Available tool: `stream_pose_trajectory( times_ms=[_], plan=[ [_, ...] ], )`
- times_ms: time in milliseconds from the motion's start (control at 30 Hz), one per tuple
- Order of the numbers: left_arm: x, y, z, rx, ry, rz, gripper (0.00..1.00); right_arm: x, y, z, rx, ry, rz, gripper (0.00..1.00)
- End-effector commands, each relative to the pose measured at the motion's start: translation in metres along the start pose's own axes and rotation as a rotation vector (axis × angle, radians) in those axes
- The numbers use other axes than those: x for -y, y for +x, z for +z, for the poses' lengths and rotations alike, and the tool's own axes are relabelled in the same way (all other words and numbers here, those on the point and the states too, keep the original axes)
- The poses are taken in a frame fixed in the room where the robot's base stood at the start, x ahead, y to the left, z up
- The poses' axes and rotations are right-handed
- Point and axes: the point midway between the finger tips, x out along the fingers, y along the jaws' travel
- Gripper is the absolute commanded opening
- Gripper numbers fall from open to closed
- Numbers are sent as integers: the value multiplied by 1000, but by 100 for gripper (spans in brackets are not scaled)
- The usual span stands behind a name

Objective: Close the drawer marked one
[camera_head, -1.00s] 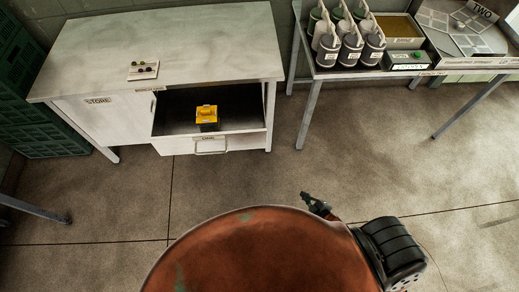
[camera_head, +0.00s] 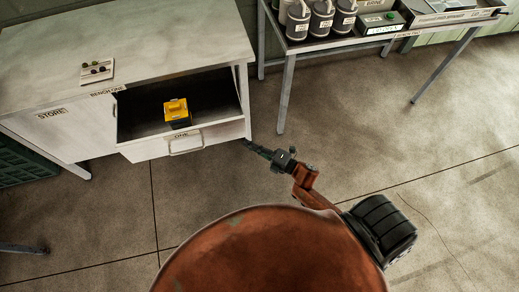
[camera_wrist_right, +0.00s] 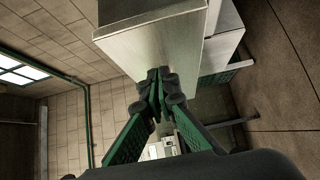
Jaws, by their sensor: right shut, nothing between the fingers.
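The drawer marked ONE (camera_head: 216,132) stands pulled open from the white bench, its front and metal handle (camera_head: 186,146) facing me. A yellow and black box (camera_head: 177,112) sits inside it. My right gripper (camera_head: 249,144) is shut and empty, with its tips close to the right end of the drawer front, near the bench's right leg. I cannot tell whether they touch. In the right wrist view the shut fingers (camera_wrist_right: 158,75) point at a pale bench surface (camera_wrist_right: 150,35). My left gripper is not in view.
A door marked STORE (camera_head: 60,128) is left of the drawer. A small block with dark knobs (camera_head: 97,71) lies on the bench top (camera_head: 150,35). A second table (camera_head: 330,44) with grey bottles (camera_head: 321,20) stands at the right. The floor in front is clear.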

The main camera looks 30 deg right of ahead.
Motion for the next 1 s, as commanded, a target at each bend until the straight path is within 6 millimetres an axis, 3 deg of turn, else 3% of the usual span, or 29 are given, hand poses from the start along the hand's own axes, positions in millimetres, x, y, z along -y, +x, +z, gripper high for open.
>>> stream_pose_trajectory(
  times_ms=[67, 300, 833, 1000],
  plan=[
    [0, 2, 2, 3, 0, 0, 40, 0, 17, 0, -2, 0, 2, 0],
    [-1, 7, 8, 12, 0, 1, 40, 2, 36, 23, -1, 1, -2, 0],
    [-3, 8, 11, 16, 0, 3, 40, 1, 41, 30, 2, 2, -1, 0],
    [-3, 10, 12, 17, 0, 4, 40, 2, 42, 42, 15, 2, -2, 0]
  ],
)
